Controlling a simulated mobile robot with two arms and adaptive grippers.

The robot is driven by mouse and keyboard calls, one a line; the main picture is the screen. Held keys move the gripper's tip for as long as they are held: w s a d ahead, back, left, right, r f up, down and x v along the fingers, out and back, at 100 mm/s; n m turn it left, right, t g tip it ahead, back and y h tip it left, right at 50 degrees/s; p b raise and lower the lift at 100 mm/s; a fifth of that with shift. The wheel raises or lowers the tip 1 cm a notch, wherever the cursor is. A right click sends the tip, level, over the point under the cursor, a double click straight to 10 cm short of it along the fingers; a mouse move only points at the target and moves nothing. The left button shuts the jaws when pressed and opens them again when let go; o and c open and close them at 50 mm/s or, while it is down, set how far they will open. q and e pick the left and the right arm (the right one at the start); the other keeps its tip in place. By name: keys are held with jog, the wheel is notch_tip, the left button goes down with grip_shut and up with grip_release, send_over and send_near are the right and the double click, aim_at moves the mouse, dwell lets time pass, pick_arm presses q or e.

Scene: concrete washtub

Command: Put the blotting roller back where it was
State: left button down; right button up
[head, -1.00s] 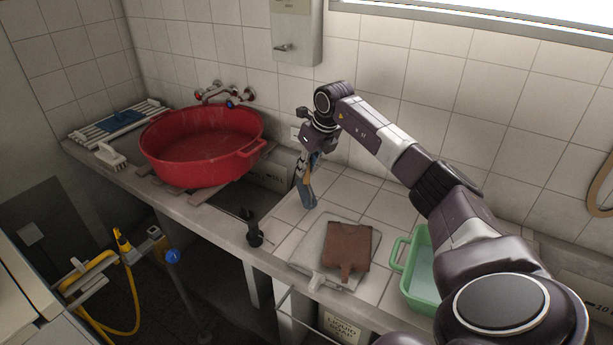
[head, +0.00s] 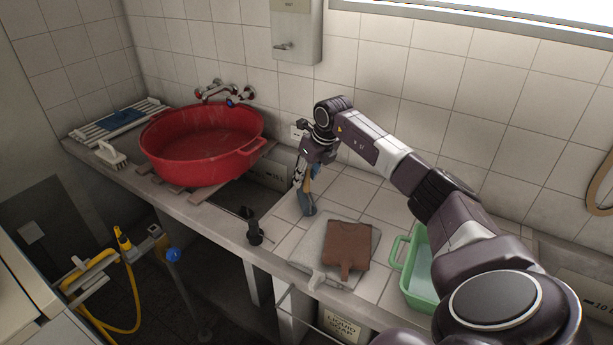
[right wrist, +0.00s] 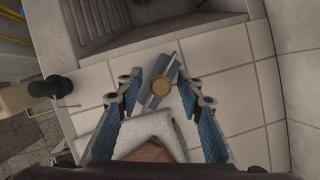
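The blotting roller (right wrist: 160,88) shows in the right wrist view as a blue-grey piece with a round tan knob, over the pale tiles. My right gripper (right wrist: 160,84) is open, with one blue-padded finger on each side of the roller and gaps between the fingers and the knob. In the head view the roller (head: 307,205) is low at the counter, partly hidden by my right gripper (head: 304,178), which points down over it. My left gripper is not in view.
A green tub (head: 405,262) stands to the right, a red basin (head: 205,180) to the left. A black upright fitting (head: 254,232) stands by the sink.

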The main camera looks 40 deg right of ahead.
jog(key=shift+r, duration=0.2)
jog(key=b+v, duration=0.1)
jog(key=v, duration=1.1)
jog(key=shift+s+f, duration=0.1)
